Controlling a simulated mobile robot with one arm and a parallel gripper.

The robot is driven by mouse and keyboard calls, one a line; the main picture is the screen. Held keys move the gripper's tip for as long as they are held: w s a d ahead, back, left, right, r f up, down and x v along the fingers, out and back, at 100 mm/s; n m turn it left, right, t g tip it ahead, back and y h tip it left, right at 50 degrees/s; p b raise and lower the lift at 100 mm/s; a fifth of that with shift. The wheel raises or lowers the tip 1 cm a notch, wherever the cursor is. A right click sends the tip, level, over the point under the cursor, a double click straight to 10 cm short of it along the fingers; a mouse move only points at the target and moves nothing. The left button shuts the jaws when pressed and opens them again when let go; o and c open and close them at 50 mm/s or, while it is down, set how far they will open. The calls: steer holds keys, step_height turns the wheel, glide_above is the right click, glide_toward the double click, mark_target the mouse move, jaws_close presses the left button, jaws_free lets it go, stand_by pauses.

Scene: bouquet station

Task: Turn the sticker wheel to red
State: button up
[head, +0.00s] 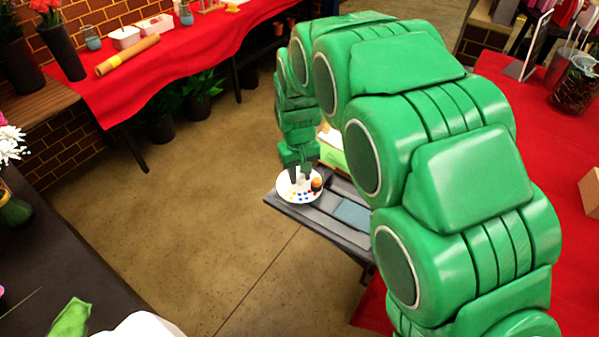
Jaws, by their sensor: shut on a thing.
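The sticker wheel (284,188) is a white round disc with small coloured dots, including blue, yellow and red ones. It lies at the left end of a narrow grey bench. An orange and dark piece (316,184) stands at the disc's right edge. My gripper (300,180) points down at the middle of the wheel, with its fingers shut on the wheel's centre part. The fingers hide that part, and it is too small to make out. Which colour is selected cannot be told.
The grey bench (322,222) has a blue-grey panel (352,214). A green and cream box (332,156) stands behind the wheel, partly hidden by my arm. Red-covered tables (150,88) stand at the back left and right. A dark table (95,270) is at lower left. Open floor lies between.

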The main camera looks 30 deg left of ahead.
mark_target(299, 176)
steer(key=o, duration=0.8)
steer(key=shift+c, duration=0.2)
steer(key=shift+r, duration=3.9)
